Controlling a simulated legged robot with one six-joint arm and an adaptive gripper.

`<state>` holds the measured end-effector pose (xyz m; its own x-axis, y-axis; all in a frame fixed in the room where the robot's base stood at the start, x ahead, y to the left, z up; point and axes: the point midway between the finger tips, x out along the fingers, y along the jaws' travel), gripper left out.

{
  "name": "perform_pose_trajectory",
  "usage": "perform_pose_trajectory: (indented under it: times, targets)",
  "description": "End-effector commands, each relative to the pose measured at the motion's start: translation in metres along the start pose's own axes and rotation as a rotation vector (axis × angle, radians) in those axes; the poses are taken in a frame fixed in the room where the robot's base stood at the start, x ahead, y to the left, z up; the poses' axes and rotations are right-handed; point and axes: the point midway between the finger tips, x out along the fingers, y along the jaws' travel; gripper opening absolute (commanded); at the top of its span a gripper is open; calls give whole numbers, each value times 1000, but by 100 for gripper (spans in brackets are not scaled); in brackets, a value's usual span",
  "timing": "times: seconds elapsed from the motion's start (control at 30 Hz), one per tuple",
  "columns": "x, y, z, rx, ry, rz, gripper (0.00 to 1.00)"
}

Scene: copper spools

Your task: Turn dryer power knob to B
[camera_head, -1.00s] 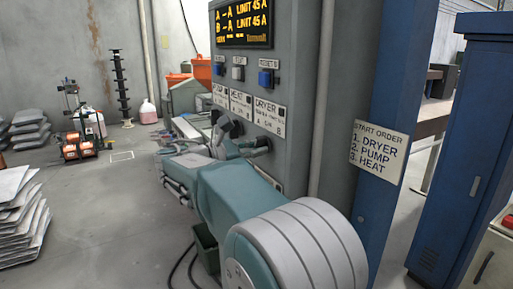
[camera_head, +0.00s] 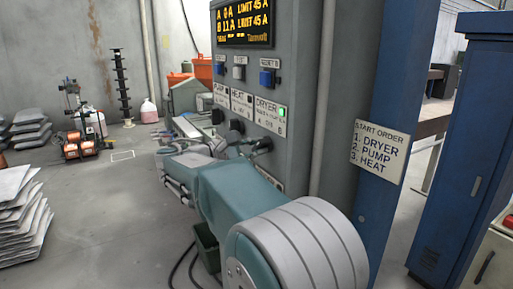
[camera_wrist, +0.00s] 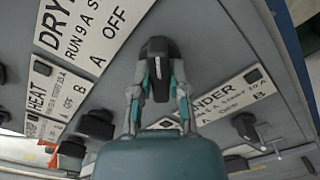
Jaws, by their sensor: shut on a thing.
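The dryer knob (camera_wrist: 157,72) is black and sits just below the DRYER plate (camera_wrist: 100,30) in the wrist view. My gripper (camera_wrist: 157,88) is shut on this knob, one finger on each side. In the head view the DRYER plate (camera_head: 268,110) carries a lit green lamp (camera_head: 282,112). My gripper (camera_head: 240,148) reaches the panel below that plate and partly hides the knob area. The display (camera_head: 245,24) reads 0 A on line A and about 11 A on line B, limit 45 A.
A heat knob (camera_wrist: 98,125) and a winder knob (camera_wrist: 246,125) lie on either side of my gripper. Blue buttons (camera_head: 267,77) sit above the plates. A start-order sign (camera_head: 379,151) hangs on the blue post. Stacked sacks (camera_head: 25,215) stand at left; the floor between is open.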

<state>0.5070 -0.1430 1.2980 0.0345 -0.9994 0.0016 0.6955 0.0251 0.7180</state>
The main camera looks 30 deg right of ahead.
Motion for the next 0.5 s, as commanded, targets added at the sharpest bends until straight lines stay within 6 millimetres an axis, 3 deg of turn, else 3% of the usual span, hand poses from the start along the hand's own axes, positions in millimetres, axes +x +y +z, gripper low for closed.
perform_pose_trajectory:
  times: [0.17, 0.2, 0.23, 0.5]
  targets:
    - [0, 0, 0, 2, 0, 1, 0]
    - [0, 0, 0, 2, 0, 1, 39]
    - [0, 0, 0, 1, 0, 1, 52]
    - [0, 0, 0, -1, 0, 0, 56]
